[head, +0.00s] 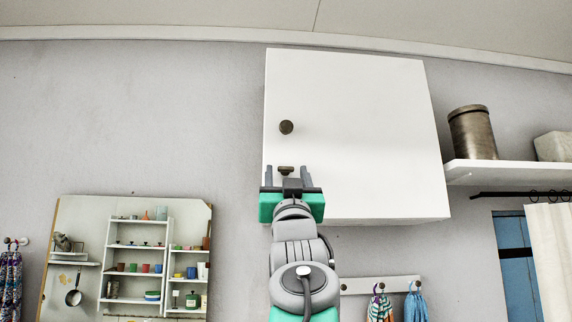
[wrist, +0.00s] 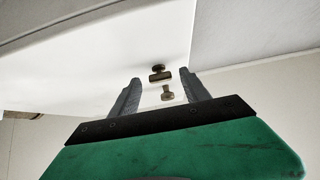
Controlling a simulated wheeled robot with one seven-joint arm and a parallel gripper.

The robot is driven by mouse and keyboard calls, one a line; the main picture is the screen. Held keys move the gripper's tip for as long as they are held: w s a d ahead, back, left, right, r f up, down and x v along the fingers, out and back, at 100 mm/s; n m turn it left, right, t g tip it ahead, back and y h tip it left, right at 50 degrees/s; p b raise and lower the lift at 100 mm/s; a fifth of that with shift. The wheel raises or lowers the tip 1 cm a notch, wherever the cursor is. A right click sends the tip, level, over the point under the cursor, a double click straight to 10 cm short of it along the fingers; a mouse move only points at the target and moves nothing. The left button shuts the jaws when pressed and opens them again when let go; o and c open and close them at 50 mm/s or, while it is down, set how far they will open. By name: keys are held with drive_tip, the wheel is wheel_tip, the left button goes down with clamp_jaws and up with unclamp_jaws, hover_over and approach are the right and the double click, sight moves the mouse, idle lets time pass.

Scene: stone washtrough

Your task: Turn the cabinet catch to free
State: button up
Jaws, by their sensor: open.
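The white cabinet (head: 350,130) hangs on the wall, its door closed. A round dark brass knob (head: 286,127) is on the door near its left edge. Below it is the catch (head: 286,170), a small dark brass bar lying about level; it also shows in the wrist view (wrist: 160,76). My gripper (head: 286,174) is open at the door's lower left, its fingers pointing up, one on each side of the catch in the picture. In the wrist view the gripper (wrist: 164,82) frames the catch and a small brass piece (wrist: 167,93) nearer. I cannot tell whether the fingers touch anything.
A shelf (head: 510,172) with a metal canister (head: 472,132) is right of the cabinet. Below are a hook rail (head: 355,285) with cloths and, at lower left, a mirror (head: 75,225) showing shelves. The wall left of the cabinet is clear.

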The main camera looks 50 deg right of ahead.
drive_tip(key=shift+w+d+r, duration=0.1)
drive_tip(key=shift+r, duration=0.05)
drive_tip(key=shift+c, duration=0.5)
clamp_jaws()
